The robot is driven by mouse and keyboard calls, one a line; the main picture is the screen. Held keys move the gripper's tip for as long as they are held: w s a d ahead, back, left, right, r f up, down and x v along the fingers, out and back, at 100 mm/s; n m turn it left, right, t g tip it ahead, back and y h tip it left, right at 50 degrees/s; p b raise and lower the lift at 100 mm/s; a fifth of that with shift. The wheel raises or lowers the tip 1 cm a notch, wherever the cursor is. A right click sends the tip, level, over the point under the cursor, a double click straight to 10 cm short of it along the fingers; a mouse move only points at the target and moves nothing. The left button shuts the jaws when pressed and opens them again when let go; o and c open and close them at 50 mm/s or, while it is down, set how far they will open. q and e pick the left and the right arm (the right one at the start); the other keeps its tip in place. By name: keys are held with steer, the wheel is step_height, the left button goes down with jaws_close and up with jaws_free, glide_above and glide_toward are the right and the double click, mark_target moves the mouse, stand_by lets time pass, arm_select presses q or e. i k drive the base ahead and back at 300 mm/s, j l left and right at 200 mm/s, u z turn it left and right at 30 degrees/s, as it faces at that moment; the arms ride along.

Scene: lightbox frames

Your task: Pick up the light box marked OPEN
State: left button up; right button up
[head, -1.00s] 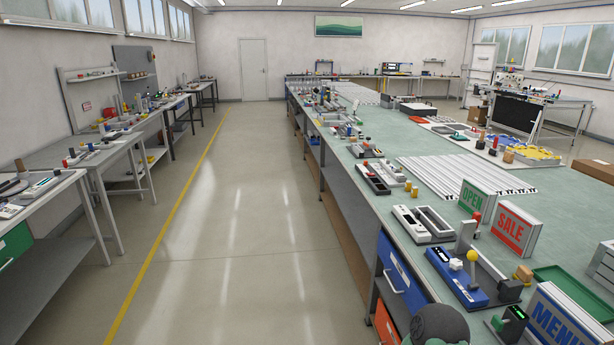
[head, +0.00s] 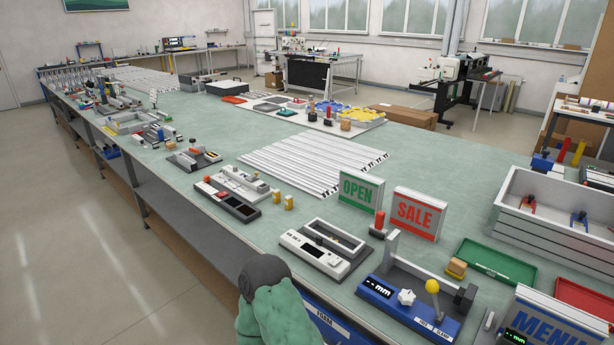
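A light box marked MENU (head: 555,322), with blue letters, is cut off at the bottom right. A green, rounded part with a dark round cap shows at the bottom centre and looks like part of my own arm. Neither gripper's fingers show in the head view.
A blue device with a yellow knob (head: 420,295) and a white-grey device (head: 325,248) stand in front of the light boxes. A red-topped cylinder (head: 379,224) is close by. White strips (head: 310,165) lie behind left. Green tray (head: 490,262) and white crate (head: 555,225) are at right.

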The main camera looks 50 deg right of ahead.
mark_target(363, 191)
steer(key=i+z, duration=0.4)
steer(key=i+j+z, duration=0.4)
steer(key=i, duration=0.15)
steer(key=i+j+z, duration=0.25)
steer(key=i+z, duration=0.2)
